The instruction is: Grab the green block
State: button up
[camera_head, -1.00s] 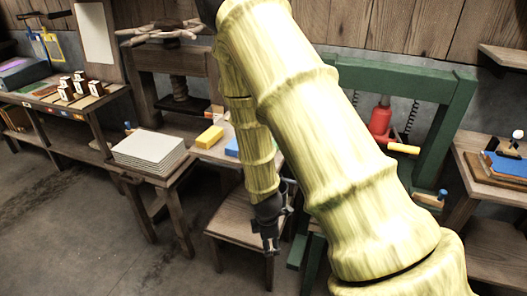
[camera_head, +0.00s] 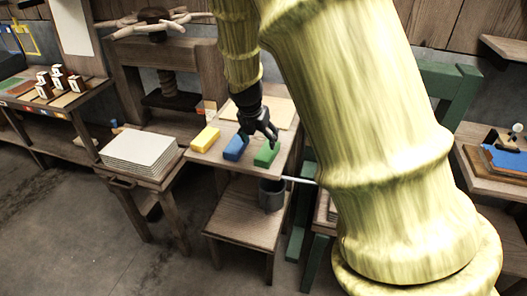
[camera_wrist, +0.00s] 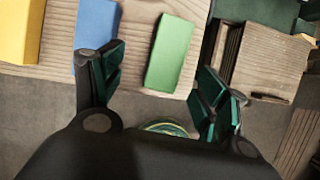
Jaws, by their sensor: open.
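The green block (camera_head: 267,153) lies on a small wooden table, to the right of a blue block (camera_head: 236,147) and a yellow block (camera_head: 205,139). My gripper (camera_head: 262,140) is open and empty, close to the green block in the head view, its fingers just above or behind it. In the wrist view the green block (camera_wrist: 171,53) shows beyond the fingertips, between the two spread fingers (camera_wrist: 158,75). The blue block (camera_wrist: 97,30) is partly hidden by the left finger there. I cannot tell the exact height of my gripper above the table.
The wooden table (camera_head: 200,157) has a lower shelf with a grey bucket (camera_head: 271,196). A stack of pale sheets (camera_head: 138,150) stands to the left. A green frame (camera_head: 455,90) stands at the right behind my arm. Bare floor lies in front.

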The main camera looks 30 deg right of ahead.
aim_at(267, 151)
jog(key=shift+s+d+f, duration=0.5)
jog(key=shift+s, duration=0.05)
jog(key=shift+w+d+f, duration=0.1)
jog(key=shift+w+f, duration=0.3)
jog(key=shift+f, duration=0.2)
jog(key=shift+w+d+f, duration=0.1)
jog(key=shift+w+f, duration=0.3)
jog(key=shift+f, duration=0.15)
jog(key=shift+s+d+p, duration=0.15)
jog(key=shift+s+p, duration=0.2)
jog(key=shift+p, duration=0.1)
jog(key=shift+d+f, duration=0.1)
jog(key=shift+f, duration=0.15)
jog(key=shift+p+x, duration=0.85)
jog(key=shift+x, duration=1.3)
jog(key=shift+d, duration=0.15)
jog(key=c, duration=1.2)
jog(key=shift+o, duration=0.2)
jog(key=shift+r, duration=0.1)
